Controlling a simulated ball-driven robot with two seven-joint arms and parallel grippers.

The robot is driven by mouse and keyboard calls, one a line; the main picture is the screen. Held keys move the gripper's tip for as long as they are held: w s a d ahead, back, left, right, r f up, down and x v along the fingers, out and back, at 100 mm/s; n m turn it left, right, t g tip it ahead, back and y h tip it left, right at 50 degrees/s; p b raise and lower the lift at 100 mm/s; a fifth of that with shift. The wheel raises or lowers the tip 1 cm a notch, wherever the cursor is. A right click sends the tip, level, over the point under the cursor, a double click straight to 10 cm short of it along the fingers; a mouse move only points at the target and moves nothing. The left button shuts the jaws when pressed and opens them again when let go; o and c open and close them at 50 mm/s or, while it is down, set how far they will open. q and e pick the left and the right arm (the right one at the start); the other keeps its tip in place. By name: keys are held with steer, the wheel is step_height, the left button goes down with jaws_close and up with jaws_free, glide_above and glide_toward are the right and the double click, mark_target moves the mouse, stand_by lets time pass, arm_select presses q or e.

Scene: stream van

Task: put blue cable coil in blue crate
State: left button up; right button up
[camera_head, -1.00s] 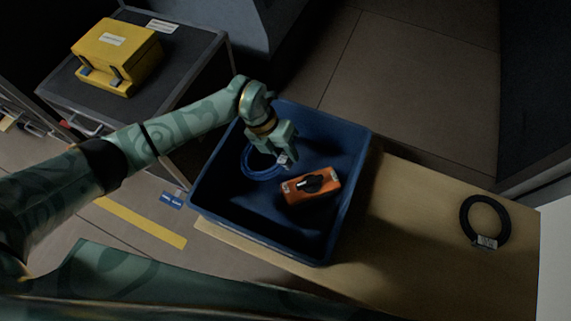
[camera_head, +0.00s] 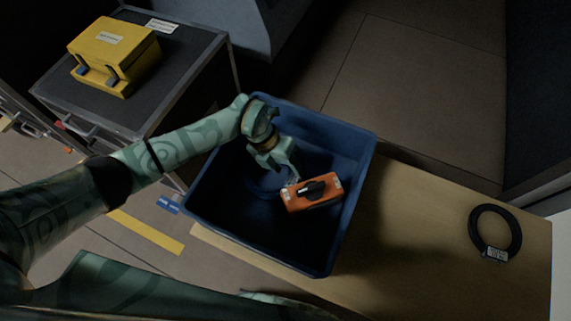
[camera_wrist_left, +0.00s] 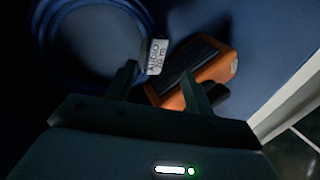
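The blue cable coil (camera_head: 262,187) is inside the blue crate (camera_head: 355,180), in shadow on the left side. In the left wrist view the coil (camera_wrist_left: 97,88) shows as a loop with a white printed tag (camera_wrist_left: 155,56). My left gripper (camera_head: 288,177) reaches down into the crate over the coil's right edge. In the wrist view the gripper's fingers (camera_wrist_left: 159,74) are apart, with the tag just beyond the left fingertip. I cannot tell whether that finger touches it. My right gripper is not in view.
An orange device (camera_head: 312,193) with a black knob lies in the crate, right beside my left gripper. A black cable coil (camera_head: 474,228) lies on the wooden top (camera_head: 415,245) to the right. A yellow case (camera_head: 115,55) stands on the dark cabinet at upper left.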

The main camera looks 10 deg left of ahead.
arm_select(q)
steer(key=p+v, duration=0.5)
steer(key=v, duration=0.7)
steer(key=shift+r+p, duration=0.2)
steer(key=shift+p, duration=0.2)
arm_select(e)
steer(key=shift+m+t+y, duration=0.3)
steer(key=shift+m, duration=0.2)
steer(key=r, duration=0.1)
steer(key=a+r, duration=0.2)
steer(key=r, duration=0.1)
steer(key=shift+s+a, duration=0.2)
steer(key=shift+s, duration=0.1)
arm_select(q)
steer(key=shift+d, duration=0.1)
